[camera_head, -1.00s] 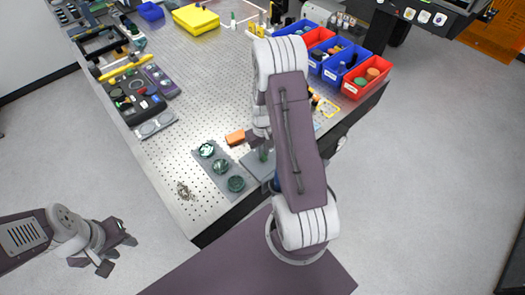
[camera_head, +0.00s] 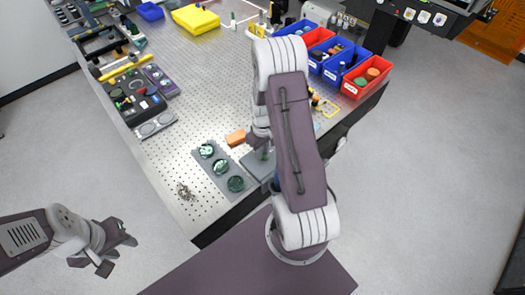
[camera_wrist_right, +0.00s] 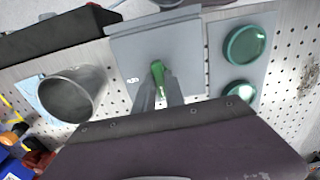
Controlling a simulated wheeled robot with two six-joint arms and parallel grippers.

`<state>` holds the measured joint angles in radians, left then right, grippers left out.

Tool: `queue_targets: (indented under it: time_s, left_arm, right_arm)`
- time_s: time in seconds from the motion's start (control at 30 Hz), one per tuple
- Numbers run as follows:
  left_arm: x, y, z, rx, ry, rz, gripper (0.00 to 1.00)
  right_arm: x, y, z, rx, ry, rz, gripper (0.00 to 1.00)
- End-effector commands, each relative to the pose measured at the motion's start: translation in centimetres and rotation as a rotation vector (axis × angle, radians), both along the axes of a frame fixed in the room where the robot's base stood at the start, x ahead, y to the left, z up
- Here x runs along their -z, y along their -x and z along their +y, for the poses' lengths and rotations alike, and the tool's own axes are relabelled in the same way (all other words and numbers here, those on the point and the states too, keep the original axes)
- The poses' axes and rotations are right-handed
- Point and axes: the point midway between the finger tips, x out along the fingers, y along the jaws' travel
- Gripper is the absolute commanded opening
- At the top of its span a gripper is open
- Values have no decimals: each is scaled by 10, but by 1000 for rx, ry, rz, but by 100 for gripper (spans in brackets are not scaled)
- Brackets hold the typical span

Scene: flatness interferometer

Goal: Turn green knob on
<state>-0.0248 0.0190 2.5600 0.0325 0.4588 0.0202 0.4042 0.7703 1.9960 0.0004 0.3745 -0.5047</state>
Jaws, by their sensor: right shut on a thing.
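The green knob (camera_wrist_right: 158,76) stands up from a grey plate-like unit (camera_wrist_right: 135,50) in the right wrist view. My right gripper (camera_wrist_right: 160,90) has its fingers closed around the knob, and they hide part of it. In the head view the grey unit (camera_head: 257,172) sits at the table's near edge, with a bit of green showing beside my right arm, which covers much of that area. My left gripper (camera_head: 118,254) is open and empty, over the floor to the left of the table.
A grey tray with several dark green round discs (camera_head: 236,184) lies beside the unit. An orange block (camera_head: 235,137) lies behind it. A metal cup (camera_wrist_right: 72,94) stands on the unit's other side. Red and blue bins (camera_head: 366,78) line the far right edge. The perforated tabletop's middle is clear.

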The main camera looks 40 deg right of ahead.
Motion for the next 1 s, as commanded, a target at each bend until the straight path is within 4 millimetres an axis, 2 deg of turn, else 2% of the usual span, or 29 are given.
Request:
queue_targets:
  time_s: [0.03, 0.07, 0.1, 0.13, 0.47, 0.8, 1.0]
  left_arm:
    - [0, 0, 0, 0, 0, 0, 36]
    - [0, 0, 0, 0, 0, 0, 36]
    - [0, 0, 0, 0, 0, 0, 36]
    - [0, 0, 0, 0, 0, 0, 36]
    - [1, 0, 0, 0, 0, 0, 36]
    - [6, 0, 0, 0, 0, 0, 36]
    - [7, 0, 0, 0, 0, 0, 36]
  right_arm:
    - [1, 2, 1, -4, -1, 5, 0]
    - [1, 2, 1, -4, -1, 5, 23]
    - [1, 2, 1, -3, -1, 5, 34]
    - [1, 1, 1, -3, -1, 5, 36]
    - [-4, 0, 0, -1, 0, 1, 36]
    - [-72, -1, 0, -2, 1, -2, 36]
    - [-89, 0, 0, -2, -1, 2, 36]
